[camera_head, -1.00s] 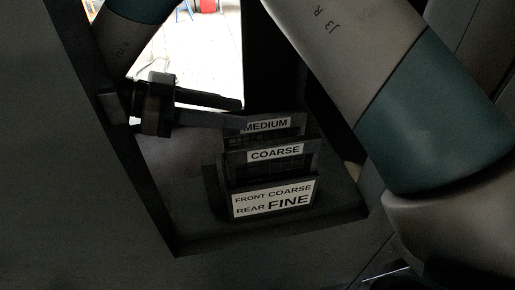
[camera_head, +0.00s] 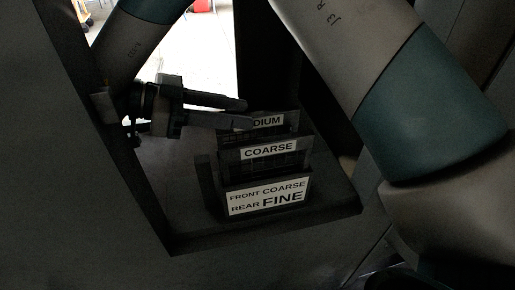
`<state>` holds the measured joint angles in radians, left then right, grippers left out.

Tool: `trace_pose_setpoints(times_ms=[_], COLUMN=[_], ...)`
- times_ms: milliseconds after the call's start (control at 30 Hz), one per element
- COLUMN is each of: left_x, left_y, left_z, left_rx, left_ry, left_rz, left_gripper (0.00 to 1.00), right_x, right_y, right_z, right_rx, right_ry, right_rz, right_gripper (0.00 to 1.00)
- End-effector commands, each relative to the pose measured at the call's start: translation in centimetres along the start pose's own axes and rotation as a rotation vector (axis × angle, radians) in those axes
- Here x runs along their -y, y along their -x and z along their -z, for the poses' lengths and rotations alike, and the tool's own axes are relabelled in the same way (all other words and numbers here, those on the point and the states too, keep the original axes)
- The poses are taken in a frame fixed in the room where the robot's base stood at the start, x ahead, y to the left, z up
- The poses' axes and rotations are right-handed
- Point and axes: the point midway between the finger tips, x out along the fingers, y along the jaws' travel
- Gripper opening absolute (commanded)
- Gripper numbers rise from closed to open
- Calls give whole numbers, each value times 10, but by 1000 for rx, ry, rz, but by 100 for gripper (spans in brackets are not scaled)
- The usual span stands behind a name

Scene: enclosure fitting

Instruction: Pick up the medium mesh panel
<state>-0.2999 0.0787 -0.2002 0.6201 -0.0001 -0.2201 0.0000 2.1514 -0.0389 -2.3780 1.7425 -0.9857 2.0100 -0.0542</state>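The medium mesh panel (camera_head: 275,121) stands in the rear place of a dark rack, its white label partly covered so that only "DIUM" reads. The nearer finger passes in front of the left end of the label; the farther finger is at the panel's top left edge. I cannot tell whether either touches the panel.
A panel labelled "COARSE" (camera_head: 269,149) stands in front of the medium one. The rack's front label (camera_head: 267,196) reads "FRONT COARSE REAR FINE". The rack sits on a dark shelf (camera_head: 190,232). A dark upright wall (camera_head: 267,60) rises behind, and my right arm crosses at right.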

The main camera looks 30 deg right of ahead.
Motion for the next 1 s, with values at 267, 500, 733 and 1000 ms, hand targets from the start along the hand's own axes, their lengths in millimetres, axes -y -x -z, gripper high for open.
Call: trace_pose_setpoints(times_ms=[267, 500, 733, 1000], left_x=[1, 1, 1, 1], left_y=[0, 0, 0, 0], left_z=[0, 0, 0, 0], left_rx=[0, 0, 0, 0], left_ry=[0, 0, 0, 0], left_rz=[1, 1, 1, 1], left_gripper=[34, 34, 34, 34], right_x=[0, 0, 0, 0], right_y=[-29, -50, -51, -51], right_z=[-2, -2, -2, -2], right_rx=[1, 1, 1, 0], right_ry=[4, 1, -1, -1], right_rz=[-3, -1, 0, 0], right_gripper=[34, 34, 34, 32])
